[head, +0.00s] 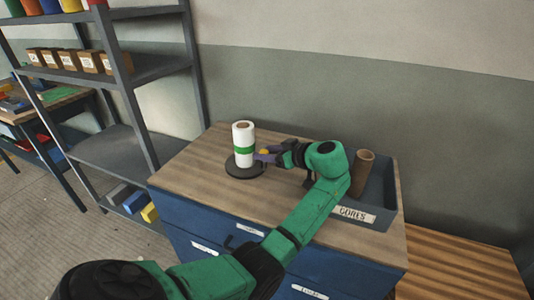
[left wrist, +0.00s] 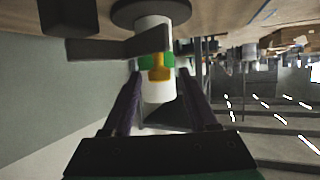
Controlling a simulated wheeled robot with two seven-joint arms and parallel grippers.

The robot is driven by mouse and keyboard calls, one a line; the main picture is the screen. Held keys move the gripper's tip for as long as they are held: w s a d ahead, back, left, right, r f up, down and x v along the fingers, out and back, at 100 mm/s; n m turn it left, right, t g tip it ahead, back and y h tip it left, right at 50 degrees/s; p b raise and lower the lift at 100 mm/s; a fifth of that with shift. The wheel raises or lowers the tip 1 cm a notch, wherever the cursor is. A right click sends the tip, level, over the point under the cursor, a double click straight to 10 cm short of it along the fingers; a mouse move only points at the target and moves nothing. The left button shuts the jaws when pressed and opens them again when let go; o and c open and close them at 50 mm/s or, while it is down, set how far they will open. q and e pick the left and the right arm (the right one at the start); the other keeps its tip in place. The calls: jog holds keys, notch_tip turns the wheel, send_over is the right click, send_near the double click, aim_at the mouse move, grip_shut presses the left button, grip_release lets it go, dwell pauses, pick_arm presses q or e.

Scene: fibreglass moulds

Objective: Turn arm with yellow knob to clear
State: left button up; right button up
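A white roll (head: 243,131) with a green band stands upright on a dark round base (head: 244,167) on the cabinet top. In the left wrist view, which is upside down, the roll (left wrist: 154,88) is in the middle. A dark bar (left wrist: 115,48) reaches from the left across the roll, and a yellow knob (left wrist: 159,69) shows at its right end, in front of the green band. The knob (head: 264,152) is partly hidden in the head view. My left gripper (head: 263,156) is open, its fingers (left wrist: 160,75) apart on either side of the knob. My right gripper is out of view.
A blue-grey tray (head: 374,214) labelled CORES holds a brown tube (head: 361,173) at the right of the cabinet top (head: 196,165). A metal shelf (head: 107,157) with small boxes stands at the left. The cabinet top's left front is clear.

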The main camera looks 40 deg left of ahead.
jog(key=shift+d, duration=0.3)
